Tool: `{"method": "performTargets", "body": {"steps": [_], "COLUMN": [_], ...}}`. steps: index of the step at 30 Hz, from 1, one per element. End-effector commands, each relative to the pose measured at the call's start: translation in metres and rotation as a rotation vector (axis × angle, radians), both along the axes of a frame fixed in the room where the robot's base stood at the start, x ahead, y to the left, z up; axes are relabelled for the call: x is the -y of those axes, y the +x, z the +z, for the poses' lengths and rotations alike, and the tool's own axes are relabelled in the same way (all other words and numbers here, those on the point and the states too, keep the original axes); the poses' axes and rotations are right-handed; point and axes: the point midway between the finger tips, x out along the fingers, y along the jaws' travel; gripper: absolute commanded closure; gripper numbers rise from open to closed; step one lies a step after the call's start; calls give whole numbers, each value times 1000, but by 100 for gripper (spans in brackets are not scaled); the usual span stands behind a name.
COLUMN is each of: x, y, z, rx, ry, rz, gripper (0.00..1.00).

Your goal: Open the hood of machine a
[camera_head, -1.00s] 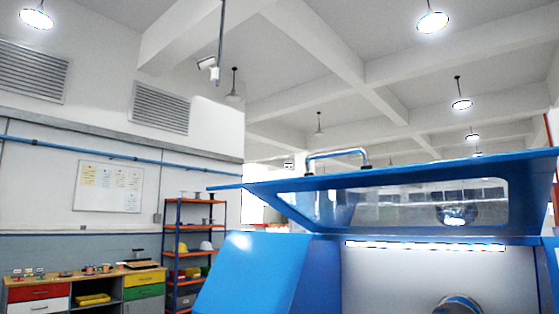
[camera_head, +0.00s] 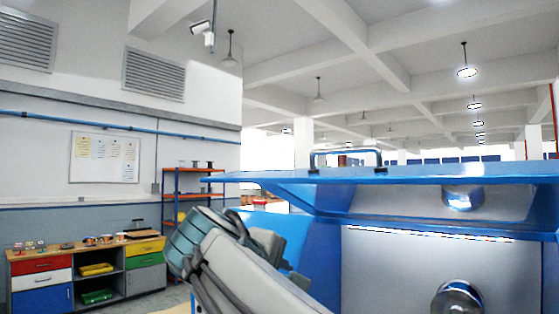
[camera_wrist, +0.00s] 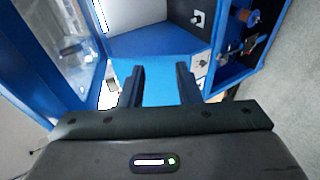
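Machine a is the blue machine (camera_head: 320,260) at the right of the head view. Its blue hood (camera_head: 420,176) stands raised and close to level, with a metal handle (camera_head: 346,153) on top. Below the hood, the pale inside with a light strip and round metal parts is open to view. In the wrist view, my gripper (camera_wrist: 158,75) has its two dark fingers apart, with nothing between them; a blue surface lies beyond. A blue-framed clear panel (camera_wrist: 75,45) is at the left there; I cannot tell whether a finger touches it.
My arm crosses the lower middle of the head view and hides part of the machine's left side. A workbench with coloured drawers (camera_head: 45,264) and an orange shelf rack (camera_head: 168,205) stand at the left. Grey floor (camera_wrist: 290,100) is clear at right in the wrist view.

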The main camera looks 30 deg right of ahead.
Motion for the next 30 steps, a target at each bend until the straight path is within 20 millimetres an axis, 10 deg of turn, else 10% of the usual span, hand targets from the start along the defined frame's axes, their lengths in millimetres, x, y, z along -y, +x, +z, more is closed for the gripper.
{"method": "performTargets", "body": {"steps": [3, 9, 17, 30], "x": [14, 26, 41, 124], "y": [-6, -29, -34, 1], "z": [110, 208, 231, 229], "rx": [62, 122, 136, 134], "ry": [-196, -388, -436, -434], "rz": [-54, -158, -195, -194], "gripper": [70, 70, 70, 70]}}
